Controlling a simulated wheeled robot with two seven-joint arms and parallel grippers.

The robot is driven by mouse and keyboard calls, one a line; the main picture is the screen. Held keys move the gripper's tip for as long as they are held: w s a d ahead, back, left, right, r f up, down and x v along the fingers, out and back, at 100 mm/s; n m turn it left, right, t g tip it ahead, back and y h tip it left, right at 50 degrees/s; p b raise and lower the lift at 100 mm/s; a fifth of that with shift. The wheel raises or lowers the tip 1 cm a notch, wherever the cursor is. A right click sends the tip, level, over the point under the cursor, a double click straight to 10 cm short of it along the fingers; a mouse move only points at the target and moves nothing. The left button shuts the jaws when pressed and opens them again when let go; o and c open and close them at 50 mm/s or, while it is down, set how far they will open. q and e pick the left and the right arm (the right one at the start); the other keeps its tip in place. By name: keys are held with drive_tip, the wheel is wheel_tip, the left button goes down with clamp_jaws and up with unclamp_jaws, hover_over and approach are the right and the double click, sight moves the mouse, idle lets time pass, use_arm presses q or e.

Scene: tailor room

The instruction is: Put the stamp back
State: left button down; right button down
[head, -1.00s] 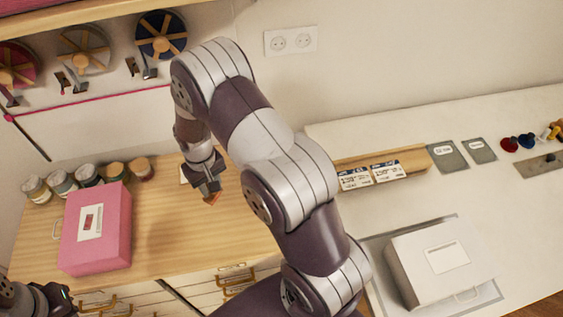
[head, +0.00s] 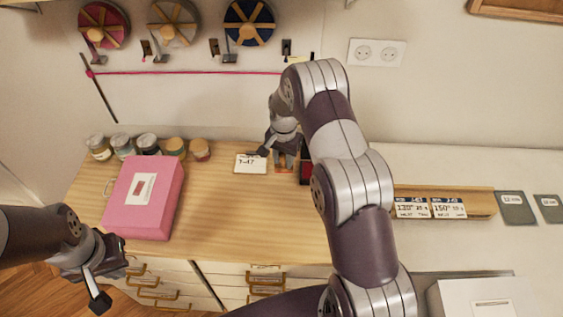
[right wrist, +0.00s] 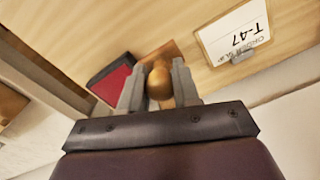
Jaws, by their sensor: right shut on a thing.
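The stamp has a rounded wooden handle (right wrist: 159,86) and a brown-orange base, which shows below my right gripper in the head view (head: 284,170). My right gripper (head: 286,160) is shut on the handle, seen between its two fingers in the right wrist view (right wrist: 160,88). The stamp is at the back of the wooden cabinet top; whether its base touches the surface I cannot tell. A dark-edged red pad (right wrist: 114,82) lies beside it, partly hidden by my arm in the head view (head: 306,170). My left gripper (head: 112,285) is low at the left, empty.
A white card marked T-47 (head: 250,163) lies left of the stamp. A pink box (head: 145,200) and several jars (head: 148,144) stand further left. Ribbon reels (head: 173,25) hang on the wall. The middle of the wooden top (head: 235,215) is clear.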

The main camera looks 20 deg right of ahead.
sight(282, 166)
drive_tip(key=shift+w+a+f, duration=0.1)
drive_tip(key=shift+w+f, duration=0.15)
drive_tip(key=shift+w, duration=0.1)
wheel_tip(282, 166, down, 4)
drive_tip(key=shift+w+r+p, duration=0.1)
drive_tip(key=shift+p, duration=0.85)
drive_tip(key=shift+f, duration=0.2)
drive_tip(key=shift+f+b, duration=0.15)
drive_tip(key=shift+b, duration=0.15)
drive_tip(key=c, duration=0.8)
unclamp_jaws()
